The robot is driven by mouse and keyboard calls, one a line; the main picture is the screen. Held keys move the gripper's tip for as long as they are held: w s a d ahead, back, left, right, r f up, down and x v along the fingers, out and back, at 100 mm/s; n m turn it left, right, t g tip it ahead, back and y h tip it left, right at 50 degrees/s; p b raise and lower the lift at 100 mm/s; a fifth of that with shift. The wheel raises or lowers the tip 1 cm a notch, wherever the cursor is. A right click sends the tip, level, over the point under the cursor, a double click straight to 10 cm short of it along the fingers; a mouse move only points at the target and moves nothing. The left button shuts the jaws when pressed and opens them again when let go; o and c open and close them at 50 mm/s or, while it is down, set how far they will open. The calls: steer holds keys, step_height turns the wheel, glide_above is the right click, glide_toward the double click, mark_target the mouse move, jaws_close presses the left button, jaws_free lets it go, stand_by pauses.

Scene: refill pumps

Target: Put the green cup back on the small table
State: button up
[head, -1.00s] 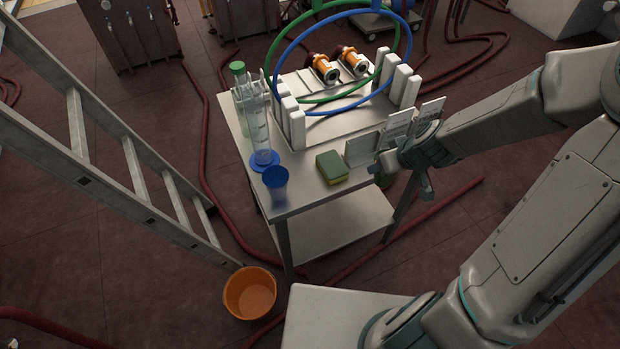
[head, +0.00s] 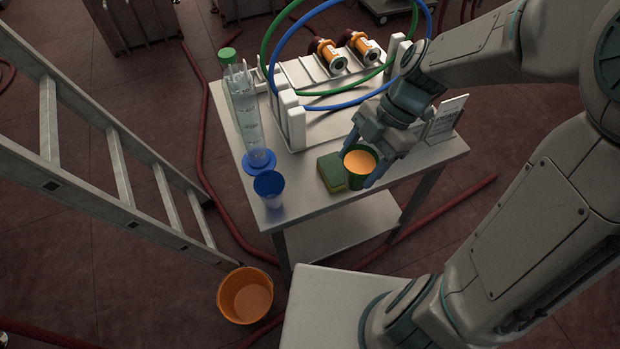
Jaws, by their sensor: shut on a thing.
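The green cup (head: 352,181) holds something orange and is upright at the front right of the small metal table (head: 300,208). My gripper (head: 366,168) is shut on the cup, with one finger at its left rear and the other at its right front. The cup shows just right of the green and yellow sponge (head: 332,173), close to it or touching. I cannot tell whether the cup's base rests on the tabletop.
A blue cup (head: 269,188), a clear cylinder with a blue base (head: 258,162) and a green-capped bottle (head: 229,62) stand along the left. A white rack with blue and green hoses is behind. A sign card (head: 446,118) stands at right. An orange bucket (head: 246,296) and ladder (head: 120,178) are on the floor.

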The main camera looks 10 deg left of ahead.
steer(key=shift+a+n, duration=0.3)
steer(key=shift+a, duration=0.1)
steer(key=shift+w+a+f+b, duration=0.15)
steer(key=shift+w+a+f, duration=0.3)
steer(key=shift+a+f, duration=1.3)
steer(key=shift+w+a+f+b, duration=0.1)
steer(key=shift+w+a+f, duration=0.4)
steer(key=shift+a+f, duration=1.25)
steer(key=shift+w+a+f+b, duration=0.15)
steer(key=shift+w+a+f, duration=0.3)
steer(key=shift+a+f, duration=1.3)
steer(key=shift+d+f, duration=0.1)
steer(key=shift+f, duration=0.1)
steer(key=o, duration=1.2)
